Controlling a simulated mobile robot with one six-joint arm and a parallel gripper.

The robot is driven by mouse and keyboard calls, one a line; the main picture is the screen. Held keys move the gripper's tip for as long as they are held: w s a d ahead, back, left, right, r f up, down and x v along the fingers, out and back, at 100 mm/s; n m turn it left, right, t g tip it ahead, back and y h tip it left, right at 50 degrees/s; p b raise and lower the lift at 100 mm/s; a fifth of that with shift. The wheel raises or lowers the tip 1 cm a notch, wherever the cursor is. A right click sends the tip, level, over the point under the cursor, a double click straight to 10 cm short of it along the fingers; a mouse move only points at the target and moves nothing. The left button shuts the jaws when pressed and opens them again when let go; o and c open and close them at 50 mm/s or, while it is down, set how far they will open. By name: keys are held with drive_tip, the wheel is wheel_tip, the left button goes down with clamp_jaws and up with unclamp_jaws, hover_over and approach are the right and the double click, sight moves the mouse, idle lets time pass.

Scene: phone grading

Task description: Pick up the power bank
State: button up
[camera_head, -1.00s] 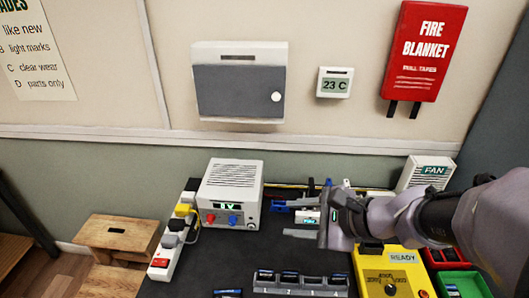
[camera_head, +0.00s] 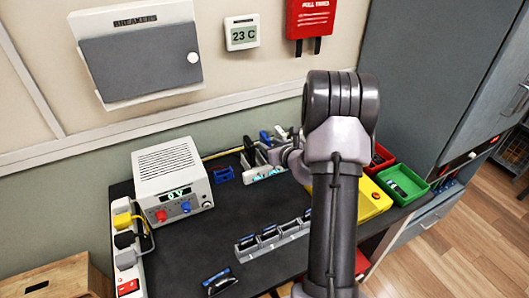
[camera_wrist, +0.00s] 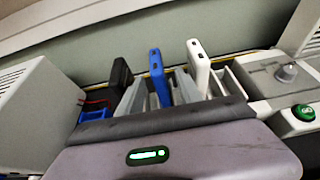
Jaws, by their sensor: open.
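Three slim upright slabs with ports on their top ends, which look like power banks, stand in a row at the back of the dark table. In the wrist view they are a black one (camera_wrist: 121,74), a blue one (camera_wrist: 157,70) and a white one (camera_wrist: 198,66). The blue one also shows in the head view (camera_head: 265,137). My gripper (camera_wrist: 158,95) is open, its two grey fingers reaching toward the row, one on each side of the blue slab. I cannot tell whether they touch it. The lower parts of the slabs are hidden by my gripper.
A white power supply (camera_head: 168,175) stands left of the row. A pale slotted rack (camera_wrist: 232,82) is beside the white slab. A yellow box (camera_head: 373,199), red bin (camera_head: 381,158) and green bin (camera_head: 404,184) lie right. A grey holder (camera_head: 262,249) with several devices is in front.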

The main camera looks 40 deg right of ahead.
drive_tip(key=b+x, duration=0.1)
drive_tip(key=x, duration=0.3)
drive_tip(key=shift+w+f+b, duration=0.2)
drive_tip(key=shift+f+b, duration=0.15)
drive_tip(key=shift+f, duration=0.05)
drive_tip(key=shift+r, duration=0.1)
clamp_jaws()
